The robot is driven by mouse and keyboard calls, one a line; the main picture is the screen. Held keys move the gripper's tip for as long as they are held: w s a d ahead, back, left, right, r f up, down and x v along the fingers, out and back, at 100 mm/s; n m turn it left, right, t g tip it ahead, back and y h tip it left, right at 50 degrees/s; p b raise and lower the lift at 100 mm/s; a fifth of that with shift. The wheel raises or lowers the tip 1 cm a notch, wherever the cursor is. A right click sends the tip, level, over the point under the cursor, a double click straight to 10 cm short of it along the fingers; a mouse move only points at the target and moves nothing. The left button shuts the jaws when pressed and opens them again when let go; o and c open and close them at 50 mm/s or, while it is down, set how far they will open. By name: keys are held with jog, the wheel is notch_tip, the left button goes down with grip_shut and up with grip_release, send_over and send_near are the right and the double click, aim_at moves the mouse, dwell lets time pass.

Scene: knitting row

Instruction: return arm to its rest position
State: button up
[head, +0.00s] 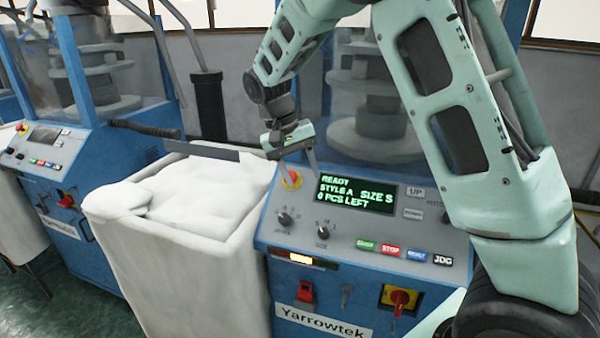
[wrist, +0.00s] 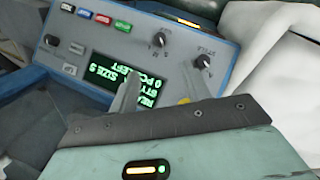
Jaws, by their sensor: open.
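My arm (head: 475,125) is mint green and arches over the machine from the right in the head view. My gripper (head: 299,172) hangs open and empty at the upper left corner of the control panel (head: 435,235), near a red and yellow knob (head: 291,180). I cannot tell whether it touches the panel. The lit display (head: 355,194) reads READY, STYLE A, SIZE S, 0 PCS LEFT. In the wrist view a grey finger (wrist: 125,100) overlaps the display (wrist: 112,80), which appears upside down.
A white bin (head: 180,275) full of pale fabric stands left of the panel. Another blue machine (head: 60,190) stands at the far left. The panel carries coloured buttons (head: 391,250), dials (head: 322,227) and a red-yellow switch (head: 400,298).

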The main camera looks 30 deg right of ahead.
jog(key=shift+r, duration=0.15)
dwell(0.4)
jog(key=s+a+n+t+y, duration=0.1)
jog(key=s+a+n+y, duration=0.2)
jog(key=s+a+n, duration=0.8)
jog(key=s+a+f+n, duration=0.1)
jog(key=s+a, duration=0.3)
jog(key=s, duration=0.4)
jog(key=s+a+t, duration=0.1)
jog(key=s+a, duration=0.4)
jog(key=s, duration=0.4)
jog(key=shift+s+a+f+n+y, duration=0.25)
jog(key=shift+a+f+n+y, duration=0.05)
jog(key=shift+f+n, duration=0.1)
